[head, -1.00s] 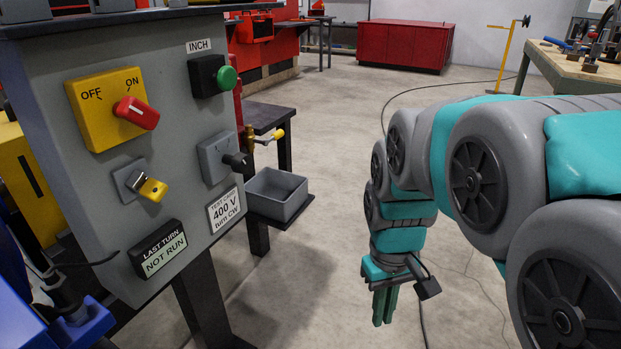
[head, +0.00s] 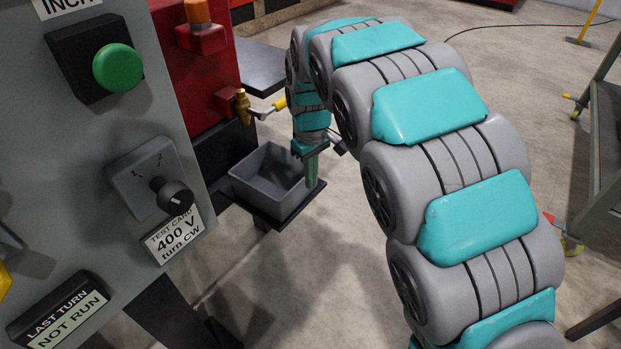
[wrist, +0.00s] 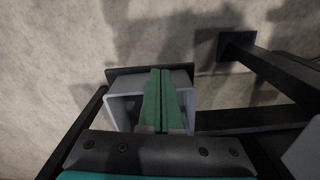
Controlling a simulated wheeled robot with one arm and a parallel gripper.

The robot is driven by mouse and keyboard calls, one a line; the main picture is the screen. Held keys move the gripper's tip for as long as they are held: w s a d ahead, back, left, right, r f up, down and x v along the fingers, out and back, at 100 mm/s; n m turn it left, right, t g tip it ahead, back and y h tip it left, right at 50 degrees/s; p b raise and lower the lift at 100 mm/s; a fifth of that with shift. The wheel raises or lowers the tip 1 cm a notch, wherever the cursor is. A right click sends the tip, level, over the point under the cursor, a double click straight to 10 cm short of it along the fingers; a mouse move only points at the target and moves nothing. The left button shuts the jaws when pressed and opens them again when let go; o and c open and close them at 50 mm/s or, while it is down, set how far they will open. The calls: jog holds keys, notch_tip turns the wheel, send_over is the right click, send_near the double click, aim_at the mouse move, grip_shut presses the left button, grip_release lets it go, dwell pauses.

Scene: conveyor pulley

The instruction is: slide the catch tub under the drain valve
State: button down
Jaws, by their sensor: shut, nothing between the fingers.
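The grey catch tub (head: 262,190) is an open square box on a small dark shelf (head: 290,212). The brass drain valve (head: 243,106) with a yellow-tipped lever (head: 279,104) sticks out of the red housing, above and behind the tub's left part. My gripper (head: 312,184) points down with its fingers together, at the tub's right side in the head view. In the wrist view the green fingers (wrist: 161,100) are shut and overlap the tub (wrist: 124,107). I cannot tell whether they touch it.
A grey control panel (head: 95,215) with a green button (head: 117,67) and a black knob (head: 172,196) stands at the left, close to the tub. A dark bench (head: 262,70) is behind the valve. Floor at the right of the shelf is open up to a wheeled cart (head: 600,150).

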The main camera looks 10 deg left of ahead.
aim_at(300, 196)
jog(key=shift+w+a+f+p, duration=0.2)
jog(key=shift+w+a+f, duration=0.25)
jog(key=shift+f, duration=1.15)
jog(key=shift+w+a+f+p, duration=0.25)
jog(key=shift+a+f, duration=0.35)
jog(key=shift+f, duration=1)
jog(key=shift+w+a+f+p, duration=0.25)
jog(key=shift+a+f, duration=0.3)
jog(key=shift+f, duration=1.05)
